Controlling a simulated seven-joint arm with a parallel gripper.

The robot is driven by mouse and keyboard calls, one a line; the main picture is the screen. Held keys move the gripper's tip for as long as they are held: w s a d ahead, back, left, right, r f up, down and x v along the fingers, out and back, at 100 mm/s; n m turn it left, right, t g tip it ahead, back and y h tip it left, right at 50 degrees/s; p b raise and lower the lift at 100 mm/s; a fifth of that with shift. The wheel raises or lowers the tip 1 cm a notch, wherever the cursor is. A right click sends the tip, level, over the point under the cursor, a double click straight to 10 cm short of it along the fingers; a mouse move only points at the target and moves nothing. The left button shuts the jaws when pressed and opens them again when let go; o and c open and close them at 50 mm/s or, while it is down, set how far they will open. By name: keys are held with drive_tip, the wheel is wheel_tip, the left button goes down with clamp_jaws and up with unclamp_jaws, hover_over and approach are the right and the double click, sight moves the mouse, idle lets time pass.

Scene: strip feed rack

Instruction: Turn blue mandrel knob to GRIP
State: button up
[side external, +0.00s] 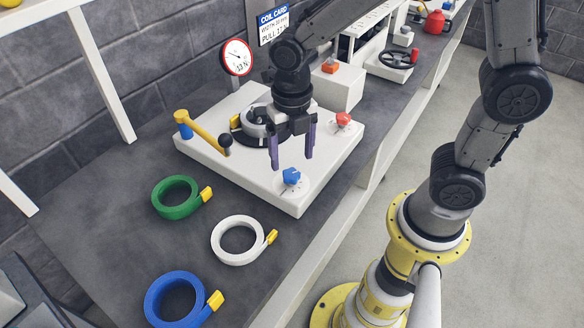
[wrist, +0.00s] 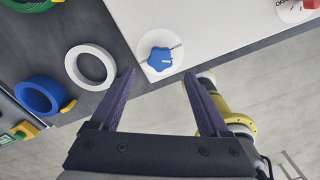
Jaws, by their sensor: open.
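The blue mandrel knob (side external: 291,176) sits on a round white dial plate at the front corner of the white base plate (side external: 240,175). In the wrist view the blue knob (wrist: 160,58) is star-shaped, on its white dial with small lettering that I cannot read fully. My gripper (side external: 292,161) is above the base plate, fingers pointing down, near the blue knob and apart from it. In the wrist view my gripper (wrist: 158,82) is open with nothing between its two purple fingers. The knob appears ahead of the fingertips. Which setting it points at cannot be told.
A red knob (side external: 343,119) is on the same base plate, with a yellow lever (side external: 205,133) at its left. Green (side external: 176,197), white (side external: 238,240) and blue (side external: 175,299) coils lie on the dark bench. A round gauge (side external: 237,57) stands behind.

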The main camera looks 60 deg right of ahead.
sight(292, 175)
drive_tip(key=shift+f, duration=2.5)
clamp_jaws()
